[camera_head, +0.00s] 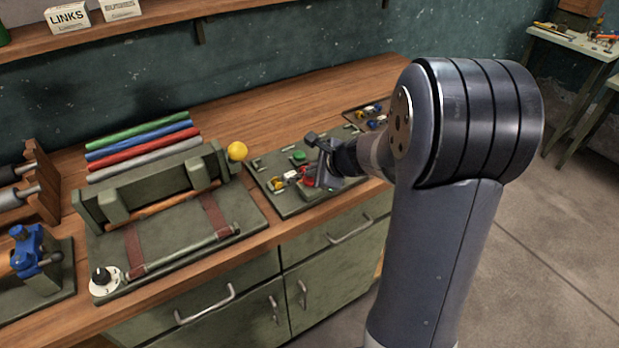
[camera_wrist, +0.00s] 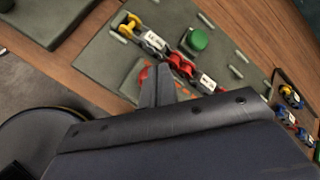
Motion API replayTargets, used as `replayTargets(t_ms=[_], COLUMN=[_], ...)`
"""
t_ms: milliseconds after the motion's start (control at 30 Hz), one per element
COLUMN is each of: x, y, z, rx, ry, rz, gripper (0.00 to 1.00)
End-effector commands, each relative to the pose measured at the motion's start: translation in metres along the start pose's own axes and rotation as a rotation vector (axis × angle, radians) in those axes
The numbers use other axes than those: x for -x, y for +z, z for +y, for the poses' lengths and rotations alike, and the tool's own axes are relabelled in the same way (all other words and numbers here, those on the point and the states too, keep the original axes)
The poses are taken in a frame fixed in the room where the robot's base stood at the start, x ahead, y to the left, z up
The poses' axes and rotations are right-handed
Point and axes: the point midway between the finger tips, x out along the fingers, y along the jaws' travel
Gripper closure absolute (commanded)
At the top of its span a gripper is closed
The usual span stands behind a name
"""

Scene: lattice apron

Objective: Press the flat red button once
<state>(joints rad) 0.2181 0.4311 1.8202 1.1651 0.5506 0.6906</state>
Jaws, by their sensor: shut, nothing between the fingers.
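My gripper (camera_head: 320,178) is shut and empty, low over the green board (camera_head: 262,172) on the bench. In the wrist view its closed fingertips (camera_wrist: 161,72) stand over a small raised panel (camera_wrist: 131,84) on that board. A bit of flat red (camera_wrist: 143,75), which looks like the red button, shows just left of the fingertips. The fingers hide most of it. I cannot tell whether they touch it. Orange-red marks show on the panel right of the fingers. A domed green button (camera_wrist: 198,40) stands farther off, and also shows in the head view (camera_head: 299,156).
A fixture with a yellow ball knob (camera_head: 237,151) stands left of the board. A second small board (camera_head: 353,113) with coloured links lies beyond.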

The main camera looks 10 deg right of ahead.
Motion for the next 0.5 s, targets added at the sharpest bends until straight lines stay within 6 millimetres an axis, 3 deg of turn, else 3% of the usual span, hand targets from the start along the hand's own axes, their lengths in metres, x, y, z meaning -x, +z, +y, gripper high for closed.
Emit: replayTargets(t_ms=[500], x=[-0.005], y=[-0.0037], z=[0.0038], rx=[0.0], ry=[0.0], rz=[0.0], gripper=[1.0])
